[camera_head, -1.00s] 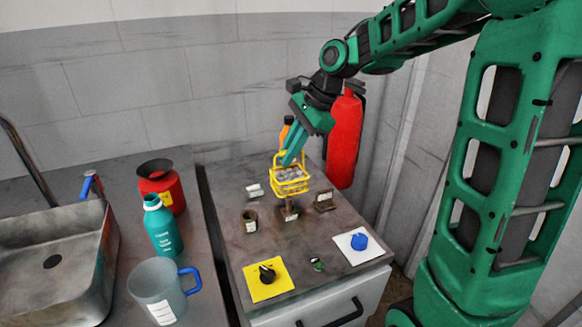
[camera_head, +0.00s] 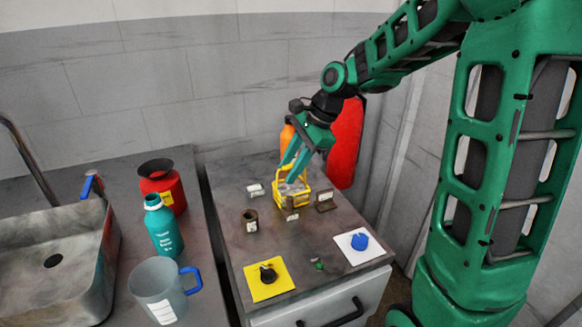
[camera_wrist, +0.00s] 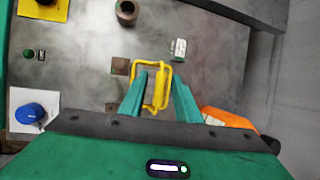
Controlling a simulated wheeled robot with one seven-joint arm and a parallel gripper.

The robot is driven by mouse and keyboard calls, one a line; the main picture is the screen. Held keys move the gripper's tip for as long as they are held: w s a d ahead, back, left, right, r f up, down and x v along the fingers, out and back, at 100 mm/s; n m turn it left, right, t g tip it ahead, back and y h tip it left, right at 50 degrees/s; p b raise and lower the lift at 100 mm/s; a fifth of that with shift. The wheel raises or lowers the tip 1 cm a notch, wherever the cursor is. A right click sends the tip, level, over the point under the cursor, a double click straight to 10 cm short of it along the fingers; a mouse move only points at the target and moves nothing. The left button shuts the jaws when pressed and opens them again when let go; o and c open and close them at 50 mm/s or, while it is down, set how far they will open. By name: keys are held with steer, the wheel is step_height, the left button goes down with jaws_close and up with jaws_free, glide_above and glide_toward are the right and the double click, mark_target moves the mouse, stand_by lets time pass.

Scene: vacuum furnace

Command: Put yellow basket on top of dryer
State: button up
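The yellow basket (camera_head: 281,200) stands on the dark grey top of the cabinet (camera_head: 240,262), which I take to be the dryer, near its back. It has a raised loop handle and grey contents in the head view. My gripper (camera_head: 291,169) is above it, pointing down, with its teal fingers spread. In the wrist view the yellow basket (camera_wrist: 165,72) shows between the two separated fingertips of my gripper (camera_wrist: 159,78). The fingers hide part of the basket, and no clamping on the handle is visible.
Small labelled blocks and a brown cup (camera_head: 249,220) surround the basket. A yellow plate with a black knob (camera_head: 267,273) and a blue knob (camera_head: 359,241) are in front. An orange bottle (camera_head: 286,140) and a red cylinder (camera_head: 345,145) stand behind. A teal bottle (camera_head: 163,228) is left.

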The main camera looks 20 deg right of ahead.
steer(key=v, duration=1.2)
steer(key=s+d+f+n+h, duration=0.1)
steer(key=s+d+f+n, duration=0.2)
steer(key=s, duration=0.6)
steer(key=s+d+f+n+g+h, duration=0.1)
steer(key=s+d+f+n, duration=0.3)
steer(key=s, duration=0.5)
steer(key=s+d+f+n+g+h, duration=0.1)
steer(key=s+d+f+n+h, duration=0.1)
steer(key=s, duration=0.8)
step_height(320, 180, down, 3)
steer(key=shift+d+f+n, duration=0.1)
steer(key=shift+d+n, duration=0.75)
steer(key=shift+n, duration=0.15)
